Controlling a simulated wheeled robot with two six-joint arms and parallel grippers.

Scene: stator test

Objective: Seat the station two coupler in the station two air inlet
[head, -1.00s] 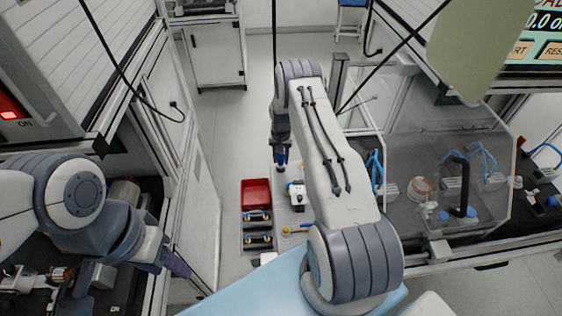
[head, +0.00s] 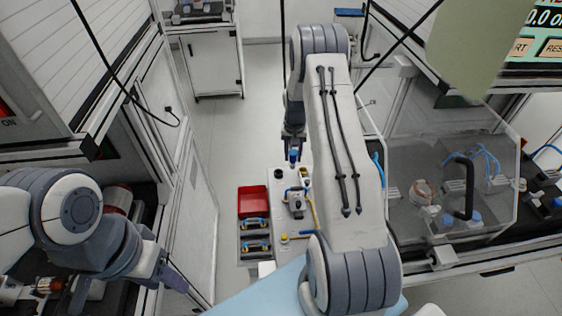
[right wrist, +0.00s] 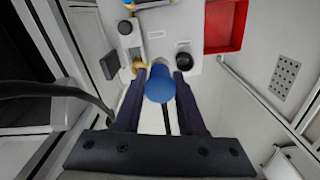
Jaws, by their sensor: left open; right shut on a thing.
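My right gripper (head: 293,146) is shut on a blue coupler (head: 294,156), held above the far end of a white fixture plate (head: 281,218). In the right wrist view the coupler (right wrist: 159,86) sits between the two dark fingertips. Beyond it on the plate are a brass-coloured ring (right wrist: 139,65) and a dark round fitting (right wrist: 183,61); I cannot tell which part is the station two air inlet. The coupler appears apart from both. My left gripper (head: 172,274) is open and empty at lower left, away from the plate.
A clear-walled enclosure (head: 450,150) with hoses stands on the right. Equipment cabinets line the left. A black cable hangs near my right gripper in its wrist view.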

